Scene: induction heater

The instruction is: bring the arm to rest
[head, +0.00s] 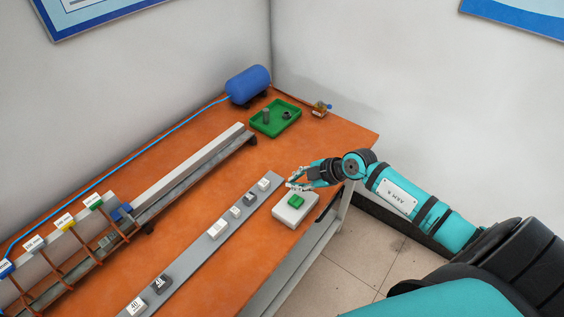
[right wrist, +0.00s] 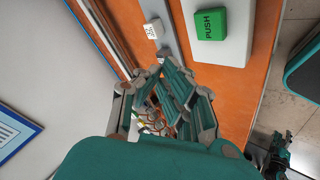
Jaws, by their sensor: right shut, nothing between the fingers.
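My right gripper (head: 291,184) is shut and empty. It hovers above the table's right part, beside and a little above the pale button box (head: 282,212) with its green button (head: 296,201). In the right wrist view the gripper (right wrist: 170,68) shows from behind, with its fingers drawn together. The green button there (right wrist: 211,24) reads PUSH and lies beyond the fingertips, apart from them. My right arm (head: 400,195) reaches in from the right over the table edge. My left gripper does not show in the head view.
The orange table (head: 200,275) carries a grey strip (head: 190,262) with several small labelled blocks. A green tray (head: 262,128), a blue tank (head: 248,84) and a long rail (head: 190,165) stand farther back. Open floor (head: 370,250) lies right of the table.

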